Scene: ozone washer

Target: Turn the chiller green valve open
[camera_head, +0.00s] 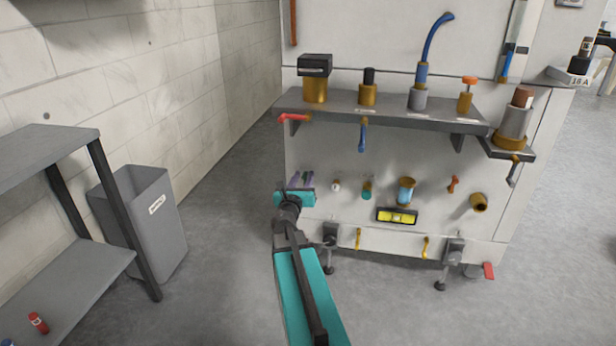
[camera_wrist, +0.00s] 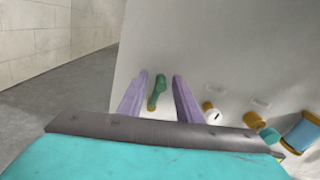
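The green valve (camera_wrist: 157,91) is a small green lever handle on the white panel of the machine. In the wrist view it sits between the two purple fingers of my gripper (camera_wrist: 160,93), nearer the left finger. A gap shows between the handle and the right finger; I cannot tell whether the left finger touches it. My gripper is open around the handle. In the head view my gripper (camera_head: 301,180) is at the left part of the machine's front panel, and the green valve (camera_head: 305,178) shows only as a small patch between the fingers.
To the right on the panel are a white knob (camera_head: 336,185), a teal knob (camera_head: 367,189) and a blue-and-gold fitting (camera_head: 406,191). A shelf (camera_head: 390,108) with a red lever (camera_head: 294,117) juts out above. A grey bin (camera_head: 150,220) and a rack (camera_head: 45,150) stand left.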

